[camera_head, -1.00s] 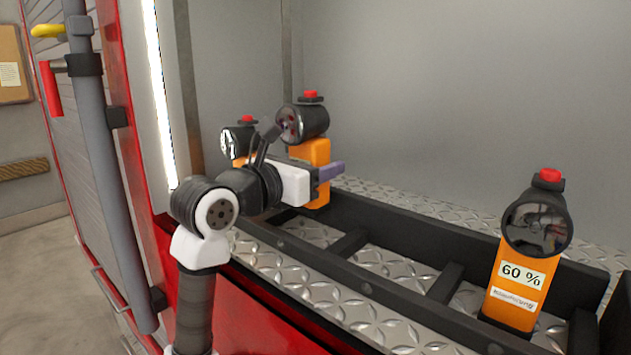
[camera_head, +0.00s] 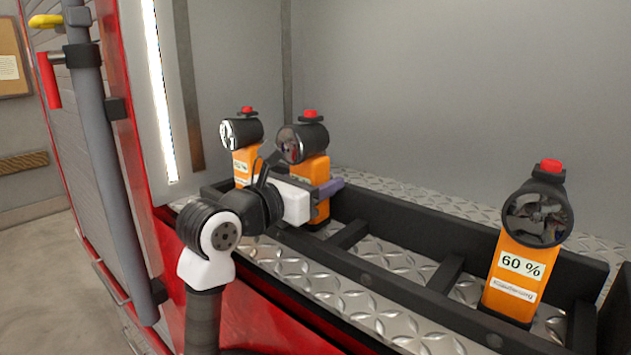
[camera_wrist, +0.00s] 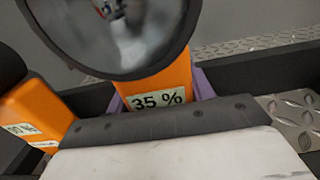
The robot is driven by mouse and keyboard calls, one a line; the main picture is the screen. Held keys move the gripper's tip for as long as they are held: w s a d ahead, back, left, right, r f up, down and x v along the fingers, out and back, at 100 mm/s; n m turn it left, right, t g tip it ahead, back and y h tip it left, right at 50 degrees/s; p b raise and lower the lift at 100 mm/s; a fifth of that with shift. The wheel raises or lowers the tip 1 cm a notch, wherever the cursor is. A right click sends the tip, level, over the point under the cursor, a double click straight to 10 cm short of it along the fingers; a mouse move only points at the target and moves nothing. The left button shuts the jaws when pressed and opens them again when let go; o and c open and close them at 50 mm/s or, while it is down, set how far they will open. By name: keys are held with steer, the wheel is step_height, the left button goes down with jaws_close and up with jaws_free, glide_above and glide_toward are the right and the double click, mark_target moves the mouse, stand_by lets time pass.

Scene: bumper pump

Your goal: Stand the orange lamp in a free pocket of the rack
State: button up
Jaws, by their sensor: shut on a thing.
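The held orange lamp (camera_head: 314,172) has a black round head with a red button on top. It reads "35 %" in the wrist view (camera_wrist: 160,85). My gripper (camera_head: 318,190) is shut around its orange body, with purple fingers at both sides in the wrist view (camera_wrist: 160,100). The lamp is upright at the left part of the black rack (camera_head: 400,292), its lower end down between the rails. I cannot tell whether its base touches the floor of the pocket. Pockets between it and the right lamp look empty.
A second orange lamp (camera_head: 246,160) stands at the rack's left end, close beside the held one; it also shows in the wrist view (camera_wrist: 35,115). A third lamp (camera_head: 518,272), marked "60 %", stands in a pocket at the right. Grey walls enclose the compartment behind.

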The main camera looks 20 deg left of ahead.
steer(key=o, duration=1.3)
steer(key=shift+o, duration=0.2)
